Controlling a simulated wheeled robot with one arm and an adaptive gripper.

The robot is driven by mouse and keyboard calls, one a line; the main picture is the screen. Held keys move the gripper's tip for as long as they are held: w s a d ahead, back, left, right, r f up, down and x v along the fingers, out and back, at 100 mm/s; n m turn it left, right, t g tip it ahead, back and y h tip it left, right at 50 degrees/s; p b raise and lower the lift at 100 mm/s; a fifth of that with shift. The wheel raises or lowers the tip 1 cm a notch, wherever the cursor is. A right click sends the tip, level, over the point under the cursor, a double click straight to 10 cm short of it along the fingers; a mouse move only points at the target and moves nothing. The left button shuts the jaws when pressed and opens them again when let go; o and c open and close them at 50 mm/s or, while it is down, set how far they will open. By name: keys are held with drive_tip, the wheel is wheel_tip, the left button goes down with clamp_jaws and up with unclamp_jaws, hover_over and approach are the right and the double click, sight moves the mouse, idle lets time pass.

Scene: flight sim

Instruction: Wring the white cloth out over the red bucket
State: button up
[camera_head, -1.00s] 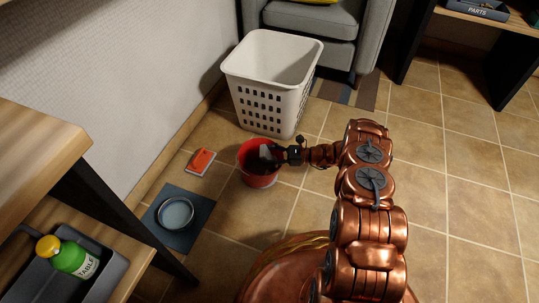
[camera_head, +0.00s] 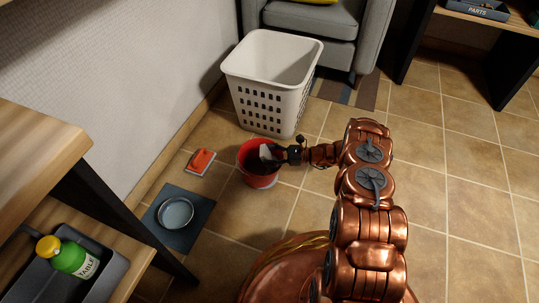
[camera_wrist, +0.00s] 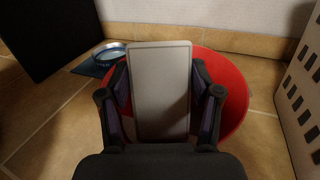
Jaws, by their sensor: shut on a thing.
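The red bucket (camera_head: 259,176) stands on the tiled floor near the wall. My gripper (camera_head: 280,154) reaches in over its rim from the right. In the wrist view, my gripper (camera_wrist: 160,105) is shut on the white cloth (camera_wrist: 161,85), which appears as a flat, pale rectangular block between the fingers. The red bucket (camera_wrist: 234,90) lies behind and around the cloth in that view. In the head view only a small part of the white cloth (camera_head: 266,152) shows, over the bucket's opening. The bucket's inside is dark, and its contents cannot be made out.
A white laundry basket (camera_head: 262,106) stands just behind the bucket. A wooden shelf unit (camera_head: 30,150) stands at far left. Floor to the right is clear.

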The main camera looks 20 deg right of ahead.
wheel_tip(320, 180, up, 12)
drive_tip(key=p, duration=0.3)
drive_tip(key=shift+f+p, duration=0.15)
drive_tip(key=shift+p, duration=0.2)
idle(0.7)
